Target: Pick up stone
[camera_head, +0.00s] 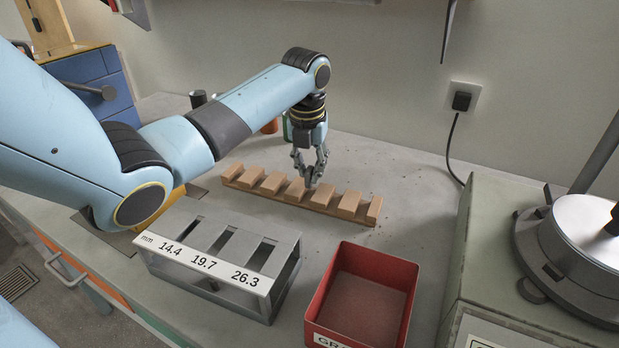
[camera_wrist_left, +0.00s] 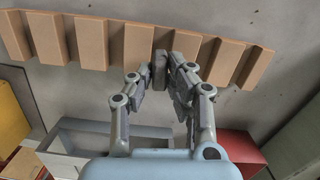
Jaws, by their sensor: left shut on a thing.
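My left gripper (camera_head: 311,178) reaches down at the long wooden slotted rack (camera_head: 272,205) on the bench. In the left wrist view the fingers (camera_wrist_left: 164,80) are closed around a small grey piece (camera_wrist_left: 160,68), which looks like the stone. It is at one of the rack's gaps, between two wooden blocks (camera_wrist_left: 138,42). The fingers hide most of it, and I cannot tell whether it is clear of the rack. In the head view the stone cannot be made out. My right gripper is not in view.
A grey metal gauge (camera_head: 225,255) marked 14.4, 19.7 and 26.3 mm stands in front of the rack. A red open bin (camera_head: 410,290) is to its right. A green-grey machine (camera_head: 490,235) takes the right side. Bare bench lies right of the rack.

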